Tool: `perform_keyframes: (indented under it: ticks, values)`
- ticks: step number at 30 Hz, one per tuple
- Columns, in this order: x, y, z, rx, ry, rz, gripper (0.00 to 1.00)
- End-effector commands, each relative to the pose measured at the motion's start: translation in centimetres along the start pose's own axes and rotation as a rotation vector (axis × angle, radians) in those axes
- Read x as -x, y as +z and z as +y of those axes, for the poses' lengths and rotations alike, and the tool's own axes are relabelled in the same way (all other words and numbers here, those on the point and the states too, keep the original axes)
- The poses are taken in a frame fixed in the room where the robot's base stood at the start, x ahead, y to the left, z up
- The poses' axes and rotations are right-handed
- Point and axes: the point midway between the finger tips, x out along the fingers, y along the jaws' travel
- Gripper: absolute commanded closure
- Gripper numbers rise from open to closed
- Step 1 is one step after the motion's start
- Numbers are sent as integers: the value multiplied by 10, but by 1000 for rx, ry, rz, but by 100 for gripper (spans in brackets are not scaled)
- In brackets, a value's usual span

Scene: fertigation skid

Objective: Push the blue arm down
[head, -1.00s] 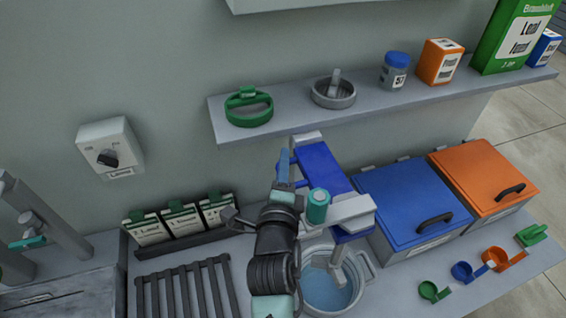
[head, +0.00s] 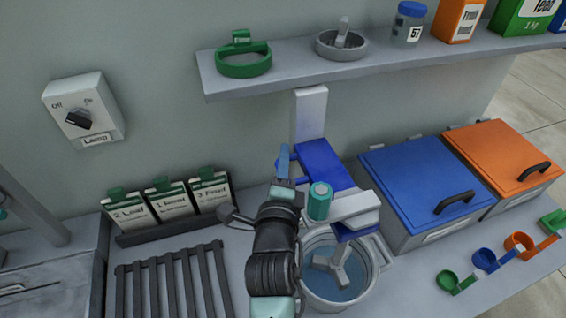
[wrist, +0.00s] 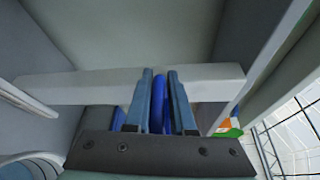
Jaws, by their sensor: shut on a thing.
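The blue arm (head: 328,167) reaches forward from a pale upright column (head: 310,115) in the head view. My gripper (head: 284,163) is at the left side of the blue arm. In the wrist view, my gripper (wrist: 160,80) has its two blue-grey fingers on either side of a narrow blue part (wrist: 161,92), which looks like a handle of the arm. The fingers partly hide this part.
Blue-lidded (head: 425,180) and orange-lidded (head: 505,165) bins stand at the right. A shelf (head: 380,65) with a green ring (head: 243,55), a grey dish (head: 342,42) and containers is above. A slatted rack (head: 172,282) and label cards (head: 165,200) lie left. Coloured scoops (head: 486,260) are at front right.

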Motion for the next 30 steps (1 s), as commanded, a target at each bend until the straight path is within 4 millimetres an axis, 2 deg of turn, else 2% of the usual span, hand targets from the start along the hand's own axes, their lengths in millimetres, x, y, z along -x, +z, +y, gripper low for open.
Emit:
perform_keyframes:
  ticks: [1, 6, 12, 18, 30]
  values:
    - [-1, -3, 25, -3, 10, 0, 100]
    - [-3, -8, 50, -3, 11, 0, 100]
    - [-4, -12, 70, -3, 11, 0, 100]
    - [-5, -14, 79, -3, 11, 1, 100]
    - [-5, -14, 85, -4, 20, 2, 100]
